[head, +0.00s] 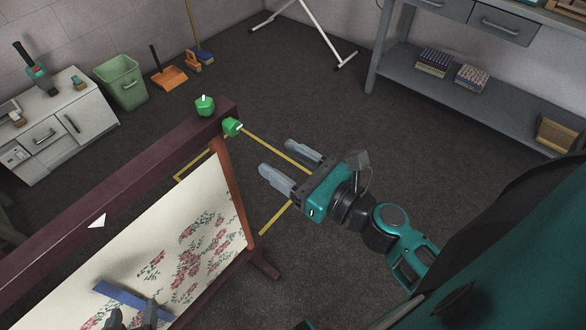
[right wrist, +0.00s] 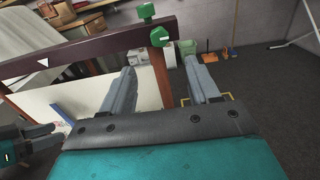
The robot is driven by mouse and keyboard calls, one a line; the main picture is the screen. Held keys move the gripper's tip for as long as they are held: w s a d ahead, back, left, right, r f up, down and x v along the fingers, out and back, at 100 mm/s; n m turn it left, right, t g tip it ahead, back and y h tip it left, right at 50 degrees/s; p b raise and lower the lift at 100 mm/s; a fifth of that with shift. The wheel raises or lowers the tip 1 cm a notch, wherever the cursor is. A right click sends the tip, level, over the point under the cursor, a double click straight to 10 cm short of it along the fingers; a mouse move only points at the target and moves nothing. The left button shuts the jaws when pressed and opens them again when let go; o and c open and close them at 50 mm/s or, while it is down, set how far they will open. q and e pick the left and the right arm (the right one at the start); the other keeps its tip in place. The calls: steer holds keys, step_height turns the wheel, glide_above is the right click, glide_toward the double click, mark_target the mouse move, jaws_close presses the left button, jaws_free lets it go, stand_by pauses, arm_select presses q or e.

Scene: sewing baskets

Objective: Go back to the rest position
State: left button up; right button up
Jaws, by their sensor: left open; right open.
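My right gripper (head: 277,158) is open and empty in the head view, held in the air to the right of the dark red wooden frame (head: 130,168). Its two grey fingers also show apart in the right wrist view (right wrist: 160,66), pointing toward the frame. My left gripper (head: 136,314) is at the bottom left of the head view, partly cut off, over the floral cloth (head: 192,240). Its fingers are apart beside a blue strip (head: 122,296); I cannot tell whether they touch it. The left gripper also shows at the left edge of the right wrist view (right wrist: 38,131).
Two green knobs (head: 205,106) sit at the frame's end, close to my right gripper. A yellow line (head: 275,151) marks the floor. A grey workbench (head: 450,97) stands at back right. A white cabinet (head: 62,132) and green bin (head: 122,84) stand back left. The middle floor is clear.

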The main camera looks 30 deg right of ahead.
steer(key=shift+v, duration=0.8)
steer(key=s+f+n+g+h, duration=0.1)
steer(key=f+n, duration=0.3)
steer(key=n, duration=0.7)
steer(key=s+f+n+g+h+p, duration=0.1)
steer(key=f+n+g, duration=0.2)
steer(key=n, duration=0.9)
steer(key=s+a+f+n+g+h+p, duration=0.1)
steer(key=f+n+g+h, duration=0.1)
steer(key=f+n, duration=0.5)
steer(key=shift+f+n, duration=0.25)
steer(key=shift+n, duration=2.05)
steer(key=shift+s, duration=0.15)
